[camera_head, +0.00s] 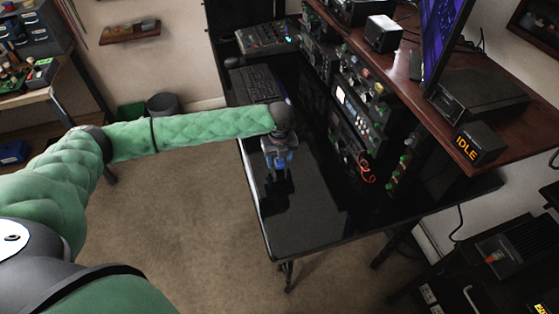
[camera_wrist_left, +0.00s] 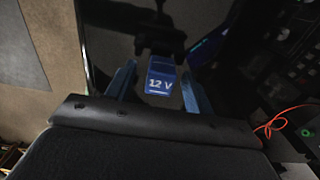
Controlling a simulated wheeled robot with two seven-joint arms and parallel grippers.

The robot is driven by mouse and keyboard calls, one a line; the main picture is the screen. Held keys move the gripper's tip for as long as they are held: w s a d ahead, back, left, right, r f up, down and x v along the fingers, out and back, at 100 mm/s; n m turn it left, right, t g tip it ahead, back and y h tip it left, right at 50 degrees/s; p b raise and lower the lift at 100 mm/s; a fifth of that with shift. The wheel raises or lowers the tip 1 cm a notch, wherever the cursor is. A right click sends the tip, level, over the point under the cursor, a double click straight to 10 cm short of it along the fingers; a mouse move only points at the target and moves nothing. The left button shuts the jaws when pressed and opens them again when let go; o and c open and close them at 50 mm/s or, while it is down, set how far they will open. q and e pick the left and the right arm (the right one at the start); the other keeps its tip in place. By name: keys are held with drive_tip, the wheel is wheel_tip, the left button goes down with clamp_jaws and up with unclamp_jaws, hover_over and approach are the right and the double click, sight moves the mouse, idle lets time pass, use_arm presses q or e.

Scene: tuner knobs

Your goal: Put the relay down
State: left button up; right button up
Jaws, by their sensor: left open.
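The relay is a small blue block marked "12 V" (camera_wrist_left: 160,77), seen in the left wrist view between the two blue fingers of my left gripper (camera_wrist_left: 158,92). The fingers are open, with a dark gap on each side of the relay. The relay is too small there to tell from the fingers. I cannot tell whether it touches the desk. My right gripper is not in view.
Rack panels with knobs and a red cable (camera_head: 367,172) stand along the right of the desk. A wooden shelf (camera_head: 440,125) overhangs them and carries a monitor and a box reading "IDLE" (camera_head: 477,143). A keyboard (camera_head: 255,84) lies at the far end. The near desk top is clear.

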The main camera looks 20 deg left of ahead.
use_arm(q)
drive_tip(key=shift+f, duration=0.25)
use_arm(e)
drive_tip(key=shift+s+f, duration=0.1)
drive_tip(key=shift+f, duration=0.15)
use_arm(q)
drive_tip(key=shift+c, duration=0.2)
drive_tip(key=c, duration=1)
drive_tip(key=shift+c, duration=0.5)
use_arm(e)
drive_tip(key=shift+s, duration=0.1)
use_arm(q)
drive_tip(key=shift+r, duration=0.15)
